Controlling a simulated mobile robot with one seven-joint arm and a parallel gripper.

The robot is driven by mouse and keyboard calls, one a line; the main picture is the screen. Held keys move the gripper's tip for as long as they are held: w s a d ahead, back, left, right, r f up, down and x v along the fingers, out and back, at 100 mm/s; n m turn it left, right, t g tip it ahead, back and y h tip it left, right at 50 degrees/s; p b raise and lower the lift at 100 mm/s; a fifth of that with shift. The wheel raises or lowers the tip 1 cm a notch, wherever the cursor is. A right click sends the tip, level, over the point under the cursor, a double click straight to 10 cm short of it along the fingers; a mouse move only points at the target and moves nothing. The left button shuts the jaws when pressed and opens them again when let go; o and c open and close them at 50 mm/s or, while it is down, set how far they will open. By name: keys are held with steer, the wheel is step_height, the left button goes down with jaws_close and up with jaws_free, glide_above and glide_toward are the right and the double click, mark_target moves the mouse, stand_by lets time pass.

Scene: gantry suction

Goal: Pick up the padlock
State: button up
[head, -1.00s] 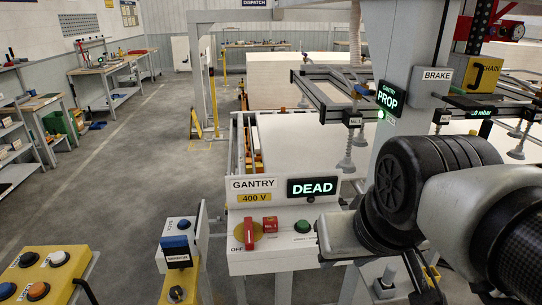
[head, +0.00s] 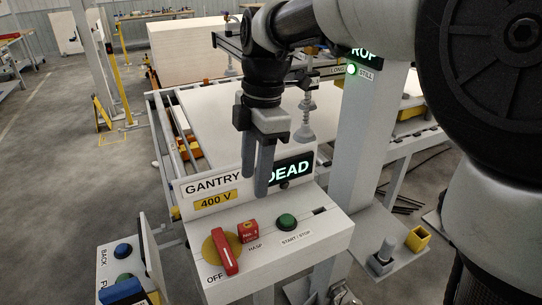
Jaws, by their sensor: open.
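The padlock (head: 248,231) appears to be the small red block with white lettering on the white control box, just right of the red rotary handle and beside the HASP label. Whether it hangs in a hasp or lies on the surface I cannot tell. My gripper (head: 255,186) points down with its two grey fingers apart and nothing visible between them. In the picture it is above the padlock, in front of the GANTRY and DEAD signs, and not touching the padlock.
The red handle (head: 225,252) on its yellow disc stands close left of the padlock, at OFF. A green START / STOP button (head: 287,221) is to the right. The upright DEAD sign (head: 291,174) is behind. A grey column (head: 366,150) rises at the right.

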glide_toward(248, 225)
step_height(248, 225, down, 5)
steer(key=shift+s+f+b, duration=0.2)
steer(key=shift+b, duration=0.2)
steer(key=shift+s+a+f, duration=0.1)
steer(key=shift+a+f, duration=0.1)
steer(key=shift+f, duration=0.7)
steer(key=shift+w+a+f, duration=0.1)
steer(key=shift+a+f, duration=0.1)
steer(key=shift+f, duration=0.75)
steer(key=shift+s+a+f, duration=0.1)
steer(key=shift+a+f, duration=0.05)
steer(key=shift+f, duration=0.75)
